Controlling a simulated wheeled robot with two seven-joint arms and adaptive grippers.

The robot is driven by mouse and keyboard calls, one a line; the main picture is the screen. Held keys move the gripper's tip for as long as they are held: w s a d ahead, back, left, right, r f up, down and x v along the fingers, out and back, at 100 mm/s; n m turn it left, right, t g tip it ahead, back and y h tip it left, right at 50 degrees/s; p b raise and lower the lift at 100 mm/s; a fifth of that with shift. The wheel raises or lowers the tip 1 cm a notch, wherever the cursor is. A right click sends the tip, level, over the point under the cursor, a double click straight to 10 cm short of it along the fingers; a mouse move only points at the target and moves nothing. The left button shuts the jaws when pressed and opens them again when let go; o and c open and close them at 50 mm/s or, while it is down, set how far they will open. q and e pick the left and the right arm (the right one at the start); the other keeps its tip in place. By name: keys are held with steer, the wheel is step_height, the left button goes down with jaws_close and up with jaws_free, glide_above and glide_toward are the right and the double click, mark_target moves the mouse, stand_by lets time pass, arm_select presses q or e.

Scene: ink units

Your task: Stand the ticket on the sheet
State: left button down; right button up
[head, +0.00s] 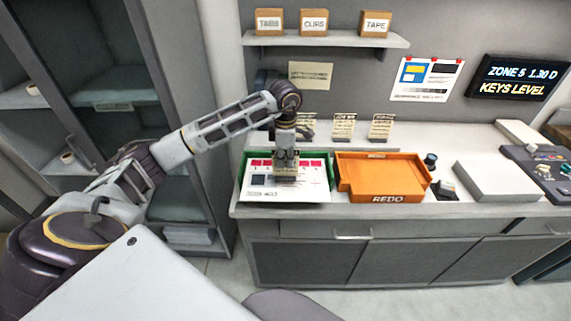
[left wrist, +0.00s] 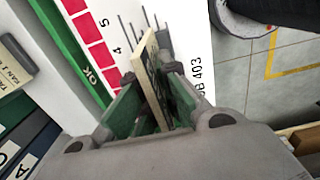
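The ticket, a thin cream card with dark print, shows edge-on between my left fingers in the left wrist view (left wrist: 149,75). My left gripper (head: 286,158) points down over the white printed sheet (head: 312,191) and is shut on the ticket. The sheet lies on the green tray (head: 242,178) and has a row of red squares. It also shows under the fingers in the left wrist view (left wrist: 198,48), with the print "403". The ticket looks upright over the sheet; I cannot tell whether its lower edge touches. My right gripper is not in view.
An orange tray (head: 385,187) marked REDO stands right of the green tray. Behind are several similar standing cards (head: 344,125). A dark knob (head: 430,160) and a white block (head: 495,180) lie farther right. A shelf (head: 325,40) with boxes hangs above.

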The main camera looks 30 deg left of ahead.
arm_select(q)
steer(key=shift+f, duration=0.95)
steer(key=shift+f, duration=0.15)
steer(key=c, duration=1.6)
jaws_free()
steer(key=shift+c, duration=0.2)
steer(key=shift+r, duration=0.75)
step_height(320, 180, up, 8)
steer(key=shift+r+b, duration=0.1)
steer(key=shift+b, duration=0.7)
steer(key=shift+r, duration=1.3)
